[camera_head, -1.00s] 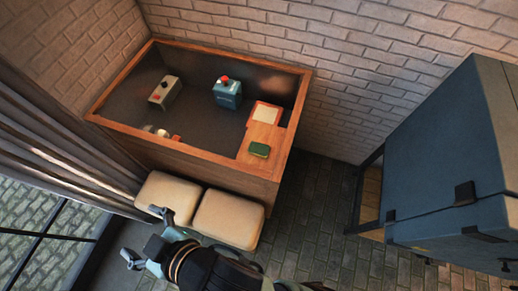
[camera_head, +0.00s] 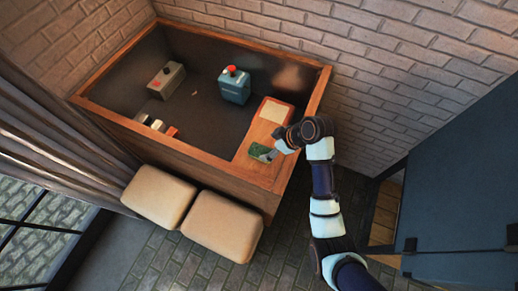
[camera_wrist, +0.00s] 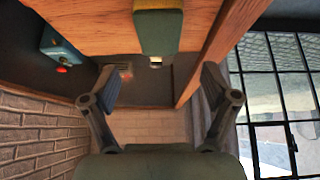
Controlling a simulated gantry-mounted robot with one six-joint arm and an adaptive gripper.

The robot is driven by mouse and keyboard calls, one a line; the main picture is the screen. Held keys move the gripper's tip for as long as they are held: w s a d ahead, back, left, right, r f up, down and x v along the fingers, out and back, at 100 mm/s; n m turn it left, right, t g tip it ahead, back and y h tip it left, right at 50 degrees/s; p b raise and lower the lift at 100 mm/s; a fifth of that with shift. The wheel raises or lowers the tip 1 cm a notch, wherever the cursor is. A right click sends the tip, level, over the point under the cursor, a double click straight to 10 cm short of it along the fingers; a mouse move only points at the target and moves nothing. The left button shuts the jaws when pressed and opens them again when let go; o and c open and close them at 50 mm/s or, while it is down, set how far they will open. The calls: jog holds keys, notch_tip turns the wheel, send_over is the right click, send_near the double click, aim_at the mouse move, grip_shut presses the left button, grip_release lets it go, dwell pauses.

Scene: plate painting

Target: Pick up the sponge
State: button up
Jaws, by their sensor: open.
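The green sponge (camera_head: 260,151) lies on the wooden board at the front right of the framed dark basin. In the wrist view, the sponge (camera_wrist: 158,30) is a green block with a yellowish end, at the top centre. My gripper (camera_head: 274,152) is right by the sponge in the head view and partly covers its right side. In the wrist view, my gripper (camera_wrist: 156,82) has its two fingers spread wide, with nothing between them. The sponge lies above the gap between the fingertips in that picture. I cannot tell whether a finger touches it.
A red-edged pale panel (camera_head: 272,113) lies behind the sponge on the wooden board (camera_head: 257,175). A blue box with a red knob (camera_head: 235,89) and a grey box (camera_head: 167,81) stand in the basin. Two cushions (camera_head: 222,222) sit in front. A blue cabinet (camera_head: 462,190) stands at right.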

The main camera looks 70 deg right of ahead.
aim_at(261, 151)
jog(key=shift+s+d+f, duration=0.25)
jog(key=shift+a, duration=0.1)
jog(key=x, duration=0.2)
jog(key=shift+w+a+f, duration=0.15)
jog(key=shift+w+f, duration=0.05)
jog(key=x, duration=0.5)
jog(key=shift+s+f, duration=0.15)
jog(key=shift+f, duration=0.05)
jog(key=c, duration=0.9)
jog(key=shift+o, duration=0.2)
jog(key=shift+r, duration=0.15)
notch_tip(261, 151, up, 20)
jog(key=p, duration=0.1)
jog(key=shift+o, duration=0.4)
